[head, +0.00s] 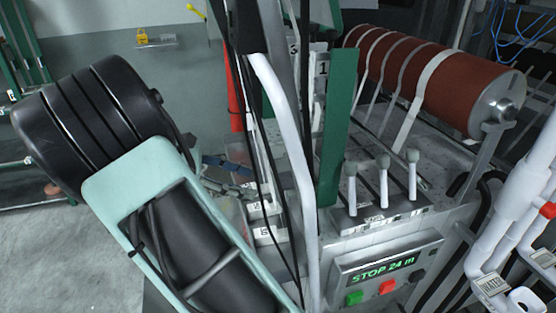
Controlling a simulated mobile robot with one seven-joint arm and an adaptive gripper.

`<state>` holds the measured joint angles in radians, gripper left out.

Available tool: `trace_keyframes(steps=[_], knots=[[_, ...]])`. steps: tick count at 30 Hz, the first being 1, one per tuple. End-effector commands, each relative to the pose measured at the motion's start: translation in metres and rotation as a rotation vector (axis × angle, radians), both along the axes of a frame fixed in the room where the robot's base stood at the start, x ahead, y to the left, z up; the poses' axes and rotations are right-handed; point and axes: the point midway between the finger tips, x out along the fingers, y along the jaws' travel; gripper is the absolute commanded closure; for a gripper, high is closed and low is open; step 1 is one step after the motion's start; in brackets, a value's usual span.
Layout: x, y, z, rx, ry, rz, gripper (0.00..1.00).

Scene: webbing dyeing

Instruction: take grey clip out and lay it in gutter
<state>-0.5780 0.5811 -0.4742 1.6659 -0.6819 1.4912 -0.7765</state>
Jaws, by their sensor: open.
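My gripper (246,180) shows only in part, past the edge of my own arm. Its two grey-blue fingers stand apart, so it is open, and I see nothing held between them. It is at the machine's left side, near small pale compartments with labels (266,234). Cables and a white pipe in front hide much of this spot. I cannot make out the grey clip or the gutter; my arm, the pipe and the green post may cover them.
A white pipe (285,130) and a green post (338,125) stand close right of the gripper. Three white levers (383,185) rise above a panel reading STOP 24 m (386,270). A red-brown roller (430,80) carries pale webbing. Open floor (50,260) lies left.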

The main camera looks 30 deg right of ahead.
Motion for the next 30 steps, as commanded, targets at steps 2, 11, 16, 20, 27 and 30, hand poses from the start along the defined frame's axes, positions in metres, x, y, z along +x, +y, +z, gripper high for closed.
trace_keyframes(steps=[2, 11, 16, 20, 27, 30], knots=[[0.010, -0.003, 0.006, -0.043, 0.073, 0.047, 0.54], [0.016, -0.025, 0.001, -0.090, 0.162, 0.098, 0.54], [0.010, -0.048, -0.009, -0.089, 0.158, 0.097, 0.54], [0.008, -0.056, -0.013, -0.088, 0.159, 0.098, 0.54], [-0.001, -0.083, -0.025, -0.089, 0.160, 0.096, 0.54], [-0.004, -0.094, -0.031, -0.088, 0.159, 0.097, 0.54]])
